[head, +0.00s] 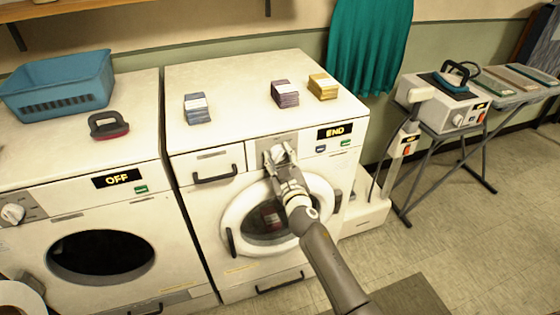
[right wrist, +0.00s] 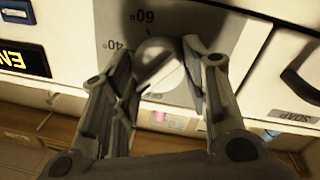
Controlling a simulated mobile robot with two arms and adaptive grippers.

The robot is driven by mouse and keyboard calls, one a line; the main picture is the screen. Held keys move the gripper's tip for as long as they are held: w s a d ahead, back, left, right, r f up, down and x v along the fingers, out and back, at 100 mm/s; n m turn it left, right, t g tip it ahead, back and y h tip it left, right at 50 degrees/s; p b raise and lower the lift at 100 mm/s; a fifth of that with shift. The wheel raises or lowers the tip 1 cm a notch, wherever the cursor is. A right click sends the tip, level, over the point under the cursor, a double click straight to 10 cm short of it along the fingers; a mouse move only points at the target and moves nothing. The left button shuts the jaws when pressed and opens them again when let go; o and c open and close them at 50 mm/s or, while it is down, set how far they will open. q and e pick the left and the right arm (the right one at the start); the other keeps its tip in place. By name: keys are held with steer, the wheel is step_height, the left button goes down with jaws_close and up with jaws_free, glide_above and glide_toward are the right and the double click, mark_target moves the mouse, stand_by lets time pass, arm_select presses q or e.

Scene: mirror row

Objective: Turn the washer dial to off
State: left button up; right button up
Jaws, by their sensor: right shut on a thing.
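The washer (head: 215,142) on the right has a lit display reading END (head: 335,132). Its white dial (head: 277,153) sits on a grey panel left of that display. My right gripper (head: 283,163) reaches up to the dial from below, its fingers closed around it. In the right wrist view, which is upside down, the dial (right wrist: 158,66) lies between the two fingers, with 60° and 40° marks beside it. The fingers hide part of the dial and panel, and I cannot read its setting. My left gripper is not in view.
A second machine with an OFF display (head: 117,179) stands at left, with a blue basket (head: 60,85) and a dark-handled brush (head: 108,125) on top. Folded stacks (head: 285,93) lie on the washer. An ironing board (head: 505,100) stands right; floor there is partly free.

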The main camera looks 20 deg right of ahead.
steer(key=n, duration=0.1)
steer(key=n+b, duration=0.1)
steer(key=n, duration=0.1)
steer(key=shift+f+n, duration=0.2)
steer(key=shift+n, duration=0.1)
steer(key=shift+n+y+b, duration=0.3)
steer(key=shift+n+b, duration=0.45)
steer(key=shift+n, duration=1.05)
steer(key=shift+t, duration=0.3)
steer(key=o, duration=1)
steer(key=shift+s, duration=0.15)
steer(key=s, duration=1.1)
steer(key=shift+s+a+f, duration=0.1)
steer(key=shift+s+f, duration=0.25)
